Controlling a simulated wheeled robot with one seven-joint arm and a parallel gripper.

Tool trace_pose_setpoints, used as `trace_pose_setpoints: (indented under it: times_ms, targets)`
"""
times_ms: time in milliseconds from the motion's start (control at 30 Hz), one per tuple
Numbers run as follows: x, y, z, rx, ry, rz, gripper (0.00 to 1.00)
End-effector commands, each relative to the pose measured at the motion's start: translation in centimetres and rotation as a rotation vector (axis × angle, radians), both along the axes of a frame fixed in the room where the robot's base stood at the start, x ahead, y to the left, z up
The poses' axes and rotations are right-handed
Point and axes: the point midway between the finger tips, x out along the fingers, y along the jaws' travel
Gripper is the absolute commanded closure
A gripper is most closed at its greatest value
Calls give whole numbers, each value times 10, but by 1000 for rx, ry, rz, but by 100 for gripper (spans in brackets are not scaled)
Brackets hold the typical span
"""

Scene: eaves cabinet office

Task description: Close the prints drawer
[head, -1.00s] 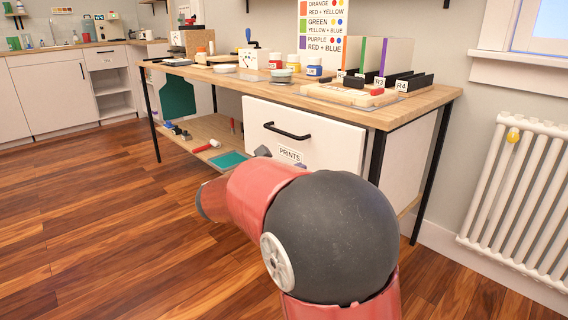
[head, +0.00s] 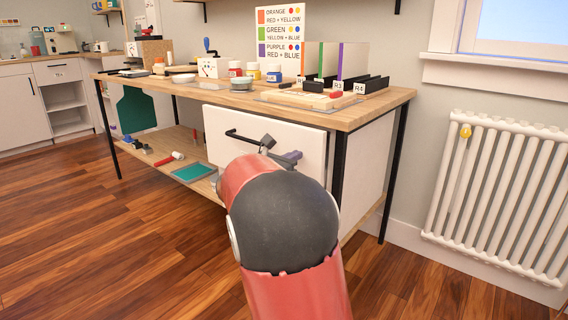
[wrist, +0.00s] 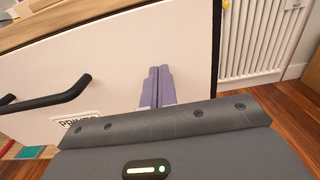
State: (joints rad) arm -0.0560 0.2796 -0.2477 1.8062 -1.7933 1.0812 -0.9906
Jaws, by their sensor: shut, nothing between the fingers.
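The prints drawer (head: 222,128) has a white front with a black bar handle (head: 245,138), under the wooden worktop. In the wrist view the drawer front (wrist: 120,60) fills much of the picture, with the handle (wrist: 45,102) and the partly covered PRINTS label (wrist: 72,122) at left. The front sits close under the worktop; I cannot tell whether a gap remains behind it. My gripper (head: 293,156) is shut and empty, before the right part of the front. Its purple fingers (wrist: 157,88) point at the panel, right of the handle; contact is unclear.
A black table leg (head: 338,160) stands just right of the drawer. Jars, blocks and a tray stand on the worktop (head: 375,108). A low shelf (head: 155,150) holds small items and a teal sheet (head: 193,172). A radiator (head: 490,200) is at right. Floor at left is clear.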

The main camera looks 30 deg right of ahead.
Motion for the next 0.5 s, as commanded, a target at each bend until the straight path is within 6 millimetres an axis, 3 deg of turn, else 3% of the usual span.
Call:
trace_pose_setpoints:
  times_ms: [367, 500]
  targets:
    - [1, -3, 0, 0, -1, 1, 100]
    - [6, -17, 2, 0, 0, -2, 100]
